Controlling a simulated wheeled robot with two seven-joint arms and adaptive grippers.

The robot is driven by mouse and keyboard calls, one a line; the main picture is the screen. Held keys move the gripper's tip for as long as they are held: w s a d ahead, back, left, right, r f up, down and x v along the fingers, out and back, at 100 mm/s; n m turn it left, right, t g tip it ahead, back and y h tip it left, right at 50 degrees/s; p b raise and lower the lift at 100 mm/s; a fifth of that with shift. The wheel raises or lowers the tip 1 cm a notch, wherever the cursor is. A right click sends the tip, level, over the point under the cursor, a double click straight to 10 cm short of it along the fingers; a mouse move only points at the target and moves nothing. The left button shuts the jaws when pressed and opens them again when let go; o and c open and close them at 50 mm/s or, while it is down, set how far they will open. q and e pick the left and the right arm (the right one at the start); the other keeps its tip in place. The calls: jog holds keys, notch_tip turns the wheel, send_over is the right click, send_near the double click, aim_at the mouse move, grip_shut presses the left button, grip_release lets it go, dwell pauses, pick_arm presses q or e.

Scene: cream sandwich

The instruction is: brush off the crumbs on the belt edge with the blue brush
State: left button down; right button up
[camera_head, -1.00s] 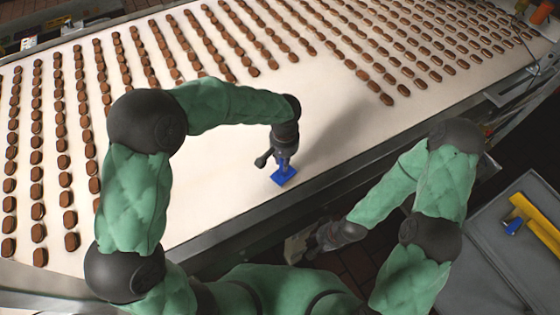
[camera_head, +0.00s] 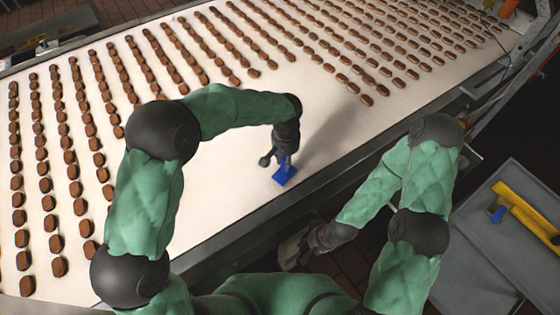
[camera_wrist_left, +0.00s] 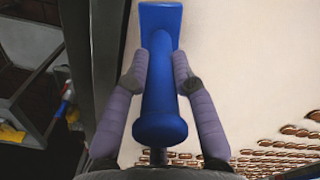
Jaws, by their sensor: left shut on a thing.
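The blue brush (camera_head: 285,174) is at the near edge of the white belt, its head low at the belt surface. I cannot tell whether it touches. My left gripper (camera_head: 284,157) is shut on its handle. In the left wrist view the two fingers of the gripper (camera_wrist_left: 161,82) clasp the blue brush handle (camera_wrist_left: 160,105), with the flat head (camera_wrist_left: 160,15) beyond. The belt edge (camera_head: 330,180) runs diagonally as a dark rail. I cannot make out any crumbs. My right gripper (camera_head: 308,246) hangs low, off the belt; its fingers are too dark to read.
Rows of brown cream sandwiches (camera_head: 150,60) cover the left and far parts of the belt (camera_head: 240,130). The belt around the brush is bare. A grey cart (camera_head: 470,250) at the right holds a yellow item (camera_head: 525,210) with a blue part.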

pick_arm(q)
jog(key=shift+w+d+f, duration=0.1)
jog(key=shift+w+d, duration=0.3)
jog(key=shift+d, duration=0.25)
jog(key=shift+w+d, duration=0.4)
jog(key=shift+d, duration=0.2)
jog(key=shift+s+a, duration=0.45)
jog(key=shift+a, duration=0.25)
jog(key=shift+s+a, duration=0.5)
jog(key=shift+a, duration=0.25)
jog(key=shift+s+a, duration=0.45)
jog(key=shift+a, duration=0.25)
jog(key=s+a, duration=0.4)
jog(key=a, duration=0.1)
jog(key=shift+a, duration=0.3)
jog(key=shift+s+a, duration=0.5)
jog(key=shift+a, duration=0.3)
jog(key=shift+s+a, duration=0.55)
jog(key=shift+a, duration=0.2)
jog(key=shift+s+a, duration=0.5)
jog(key=shift+a, duration=0.3)
